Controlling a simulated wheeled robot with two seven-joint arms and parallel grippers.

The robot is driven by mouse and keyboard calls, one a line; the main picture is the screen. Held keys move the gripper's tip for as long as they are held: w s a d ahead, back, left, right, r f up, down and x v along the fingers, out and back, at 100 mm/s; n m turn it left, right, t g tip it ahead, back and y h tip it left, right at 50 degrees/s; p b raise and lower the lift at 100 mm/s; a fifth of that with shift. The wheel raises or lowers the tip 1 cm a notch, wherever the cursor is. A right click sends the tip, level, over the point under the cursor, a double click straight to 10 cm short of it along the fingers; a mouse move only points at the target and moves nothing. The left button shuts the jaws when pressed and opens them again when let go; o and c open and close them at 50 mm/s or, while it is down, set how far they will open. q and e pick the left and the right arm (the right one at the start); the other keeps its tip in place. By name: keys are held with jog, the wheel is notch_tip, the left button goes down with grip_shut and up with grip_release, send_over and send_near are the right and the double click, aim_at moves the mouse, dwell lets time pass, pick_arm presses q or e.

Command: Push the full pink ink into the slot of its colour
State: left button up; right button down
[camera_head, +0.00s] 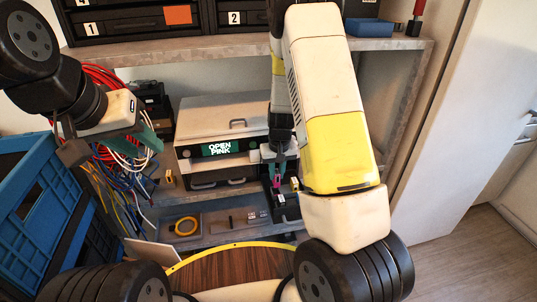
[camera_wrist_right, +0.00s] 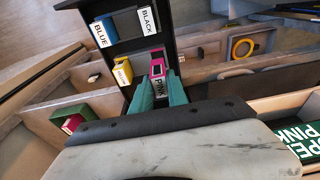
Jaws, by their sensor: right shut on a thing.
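The pink ink cartridge (camera_wrist_right: 157,66), marked PINK, is held between the green fingertips of my right gripper (camera_wrist_right: 158,88). It is at the black ink holder (camera_wrist_right: 127,47), beside the yellow cartridge (camera_wrist_right: 122,74). I cannot tell how deep it sits. The blue (camera_wrist_right: 102,32) and black (camera_wrist_right: 148,20) cartridges stand in the holder's far part. In the head view my right gripper (camera_head: 275,165) is at the right side of the printer (camera_head: 222,118), whose label reads OPEN PINK. My left gripper (camera_head: 110,147) is empty with its fingers apart, in front of the cables at the left.
A small green box with a red piece (camera_wrist_right: 72,123) lies lower left in the wrist view. A yellow tape ring (camera_head: 187,226) lies on the lower shelf (camera_head: 222,222). Bundled cables (camera_head: 108,80) and blue crates (camera_head: 30,215) crowd the left.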

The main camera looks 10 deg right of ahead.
aim_at(276, 183)
jog(key=shift+f, duration=1)
jog(key=shift+f, duration=1.7)
dwell(0.6)
jog(key=c, duration=1.2)
grip_release()
jog(key=shift+c, duration=0.2)
jog(key=shift+s+r, duration=0.2)
jog(key=shift+r, duration=1.1)
jog(key=shift+s+r, duration=0.2)
jog(key=shift+r, duration=1.1)
jog(key=shift+s+r, duration=0.2)
jog(key=shift+r, duration=1.1)
jog(key=shift+r, duration=0.1)
